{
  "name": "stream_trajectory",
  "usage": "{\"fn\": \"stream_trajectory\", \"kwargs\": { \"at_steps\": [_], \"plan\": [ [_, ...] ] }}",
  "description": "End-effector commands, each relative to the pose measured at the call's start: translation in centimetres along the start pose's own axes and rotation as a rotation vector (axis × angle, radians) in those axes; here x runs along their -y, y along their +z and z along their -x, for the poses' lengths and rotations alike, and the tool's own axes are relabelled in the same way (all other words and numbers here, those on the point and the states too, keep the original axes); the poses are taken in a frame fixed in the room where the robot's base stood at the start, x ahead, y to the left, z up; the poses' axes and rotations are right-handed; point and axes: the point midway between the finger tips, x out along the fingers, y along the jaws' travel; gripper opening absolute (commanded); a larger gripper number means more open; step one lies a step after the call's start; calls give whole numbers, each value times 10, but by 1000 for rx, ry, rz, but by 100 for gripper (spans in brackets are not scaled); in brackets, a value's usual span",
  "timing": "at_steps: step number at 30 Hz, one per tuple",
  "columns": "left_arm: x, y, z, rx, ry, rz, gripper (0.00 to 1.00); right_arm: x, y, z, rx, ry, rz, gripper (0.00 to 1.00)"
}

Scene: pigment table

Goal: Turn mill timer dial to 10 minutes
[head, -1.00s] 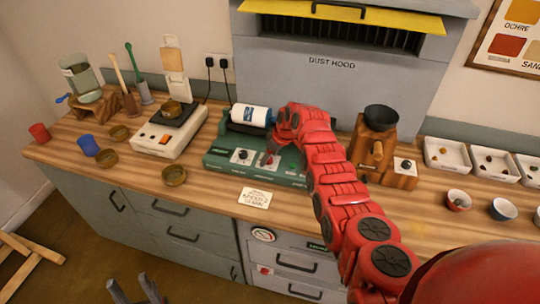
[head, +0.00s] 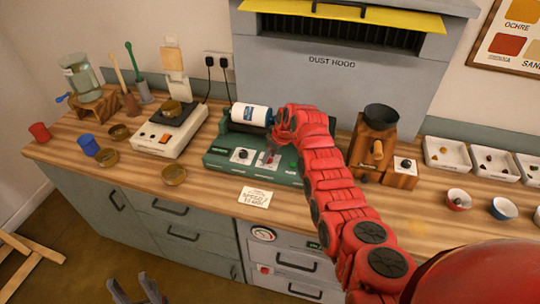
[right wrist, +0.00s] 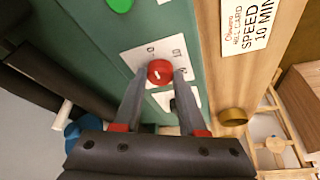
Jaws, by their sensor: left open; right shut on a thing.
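The green mill (head: 222,160) stands on the counter with a white, blue-labelled jar (head: 251,115) on its rollers. Its red timer dial (right wrist: 160,71) sits on a white plate (right wrist: 146,52) with printed numbers, 0 and 10 among them. My right gripper (head: 268,158) is at the mill's front panel. In the right wrist view its two fingers (right wrist: 159,82) are shut on the dial, one on each side. A pale mark shows on the dial, but its exact setting is hard to read. My left gripper (head: 138,290) is open and empty, low in front of the cabinets.
A second knob (head: 242,156) is left of the dial on the mill. A card (head: 255,197) reading SPEED and 10 MIN lies in front. A scale (head: 158,141) stands left, a wooden grinder (head: 369,148) right. The grey dust hood (head: 330,85) rises behind.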

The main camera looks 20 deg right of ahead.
Motion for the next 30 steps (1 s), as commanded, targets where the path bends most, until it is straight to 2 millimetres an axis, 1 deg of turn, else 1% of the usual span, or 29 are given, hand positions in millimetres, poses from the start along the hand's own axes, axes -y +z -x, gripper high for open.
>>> {"fn": "stream_trajectory", "kwargs": {
  "at_steps": [5,10,21,30],
  "plan": [
    [0,1,4,0,0,0,50,3,0,-2,0,40,-96,0],
    [-1,3,16,0,0,0,50,3,0,-3,-4,102,-236,0],
    [-3,10,56,0,0,0,50,6,-1,-6,-4,233,-556,0],
    [-4,15,86,0,0,0,50,7,-1,-5,-1,318,-767,0]
  ]
}}
